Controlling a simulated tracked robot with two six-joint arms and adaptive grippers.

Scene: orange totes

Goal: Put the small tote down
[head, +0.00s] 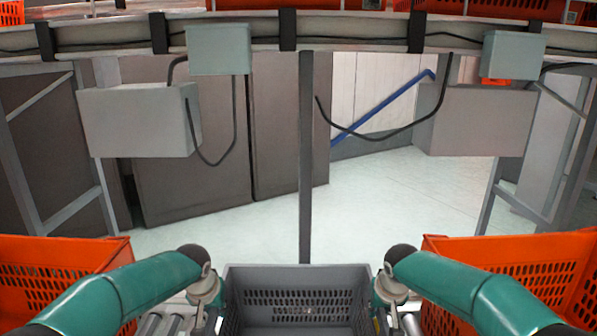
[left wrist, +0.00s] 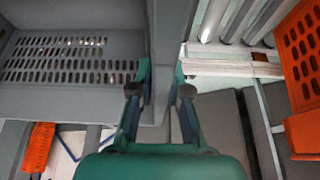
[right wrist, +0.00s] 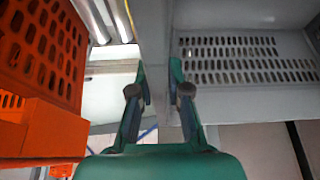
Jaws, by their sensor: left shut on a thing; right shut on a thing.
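The small grey tote (head: 298,303) is at the bottom centre of the head view, between my two arms, and looks level and empty. My left gripper (head: 212,300) is at its left wall and my right gripper (head: 388,300) at its right wall. In the left wrist view, the left gripper (left wrist: 160,90) is shut on the edge of the grey tote (left wrist: 70,98). In the right wrist view, the right gripper (right wrist: 160,90) is shut on the opposite edge of the tote (right wrist: 250,95). The tote's underside is hidden, so I cannot tell whether it touches the rollers.
A large orange tote (head: 65,245) stands on the left and another (head: 520,250) on the right, close beside my arms. Metal rollers (left wrist: 235,20) show between the grey tote and the orange one. A raised conveyor with grey boxes (head: 140,120) crosses the back.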

